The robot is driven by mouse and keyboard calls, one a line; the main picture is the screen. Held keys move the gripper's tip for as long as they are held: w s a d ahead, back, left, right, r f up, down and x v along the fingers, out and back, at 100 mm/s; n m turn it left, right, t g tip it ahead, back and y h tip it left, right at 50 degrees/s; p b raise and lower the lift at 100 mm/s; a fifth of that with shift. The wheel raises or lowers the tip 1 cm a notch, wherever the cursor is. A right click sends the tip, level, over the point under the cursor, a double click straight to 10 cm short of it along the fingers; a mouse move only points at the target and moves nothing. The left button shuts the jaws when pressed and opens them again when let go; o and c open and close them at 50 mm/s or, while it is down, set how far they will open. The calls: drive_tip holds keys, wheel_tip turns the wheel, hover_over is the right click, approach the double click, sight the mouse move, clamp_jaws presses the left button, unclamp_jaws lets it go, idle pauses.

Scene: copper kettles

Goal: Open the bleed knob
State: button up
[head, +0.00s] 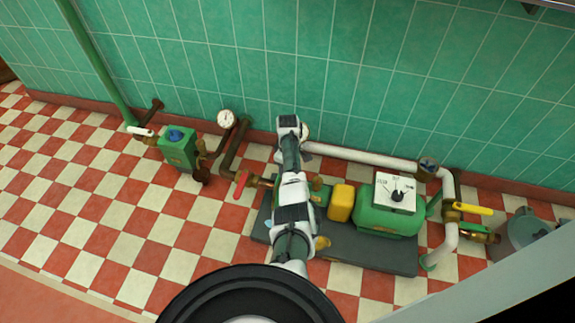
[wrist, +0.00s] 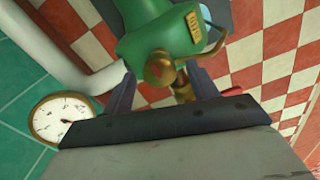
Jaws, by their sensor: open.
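A round brass knob (wrist: 159,67), which appears to be the bleed knob, sticks out of a green pump housing (wrist: 145,22) in the wrist view. My gripper (wrist: 161,70) is open, with one finger on each side of the knob. I cannot tell whether either finger touches it. Nothing is held. In the head view my arm hides both the gripper and this knob.
A dial gauge (wrist: 62,120) and white pipe (wrist: 50,45) are close on the left. In the head view a green motor (head: 385,218), yellow block (head: 341,203) and red lever (head: 241,183) flank my arm. Checkered floor (head: 90,230) is clear on the left.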

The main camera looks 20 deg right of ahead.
wheel_tip(320, 180, up, 14)
drive_tip(key=p, duration=0.2)
drive_tip(key=shift+f+p, duration=0.2)
drive_tip(key=shift+p, duration=0.2)
